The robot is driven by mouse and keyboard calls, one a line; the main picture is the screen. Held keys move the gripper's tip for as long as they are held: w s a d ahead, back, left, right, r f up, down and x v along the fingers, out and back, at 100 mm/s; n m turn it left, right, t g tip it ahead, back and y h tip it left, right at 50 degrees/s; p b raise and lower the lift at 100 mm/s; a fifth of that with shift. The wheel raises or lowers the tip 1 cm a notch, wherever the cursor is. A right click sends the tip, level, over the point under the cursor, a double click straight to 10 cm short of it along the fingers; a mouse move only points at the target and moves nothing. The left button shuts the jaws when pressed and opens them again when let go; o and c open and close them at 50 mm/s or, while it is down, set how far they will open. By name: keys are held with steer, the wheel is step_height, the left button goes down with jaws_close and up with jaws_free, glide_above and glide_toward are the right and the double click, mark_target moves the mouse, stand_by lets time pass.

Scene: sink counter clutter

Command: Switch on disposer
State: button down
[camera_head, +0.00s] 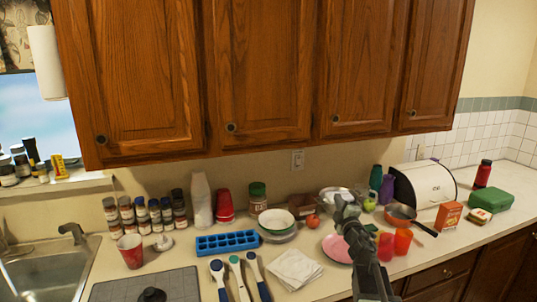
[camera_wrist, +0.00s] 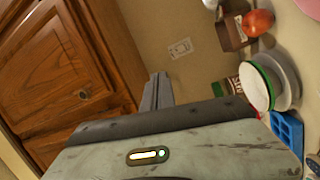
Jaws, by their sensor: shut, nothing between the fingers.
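A white wall plate (camera_head: 297,160) is on the beige wall under the cabinets in the head view. A wall plate also shows in the wrist view (camera_wrist: 180,49), tilted by the camera's angle; I cannot tell whether it carries a switch or a socket. No label marks it as the disposer's. My gripper (camera_head: 342,204) is over the counter, right of and below this plate in the head view. Its closed fingers (camera_wrist: 158,92) point up towards the wall in the wrist view, left of and below the plate. They are empty and appear apart from the plate.
Wooden cabinets (camera_head: 265,70) hang above the counter. A green-lidded jar (camera_head: 258,198), red cups (camera_head: 225,205), bowls (camera_head: 277,221) and a blue ice tray (camera_head: 228,243) stand near the wall. A second wall plate (camera_head: 420,152) is by the bread box (camera_head: 425,183). The sink (camera_head: 45,270) is far left.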

steer(key=s+d+f+m+g+h, duration=0.35)
steer(key=d+f+m+h, duration=0.3)
steer(key=m, duration=0.25)
steer(key=s+a+f+m+g, duration=0.2)
steer(key=s+f+g, duration=0.1)
steer(key=s+f, duration=0.2)
steer(key=s+a+f+m+g+y, duration=0.1)
steer(key=s+a+f+m+g, duration=0.1)
steer(key=s+f, duration=0.4)
steer(key=s+a+f+m+g+y, duration=0.1)
steer(key=s+a+f+m+g, duration=0.1)
steer(key=s+f+g, duration=0.3)
steer(key=shift+s+a+f+m+g, duration=0.15)
steer(key=shift+a+f+g, duration=0.2)
steer(key=shift+a, duration=0.1)
steer(key=shift+s+a+f+m+g, duration=0.1)
steer(key=shift+a+f+m+g, duration=0.05)
steer(key=shift+a+f+g, duration=0.25)
steer(key=s+a+f+g+y, duration=0.2)
steer(key=s+a+g+y, duration=0.1)
steer(key=s+a, duration=0.4)
steer(key=s+g, duration=0.1)
steer(key=s, duration=0.2)
steer(key=shift+a+f+m, duration=0.15)
steer(key=shift+f+m, duration=0.05)
steer(key=shift+m, duration=0.1)
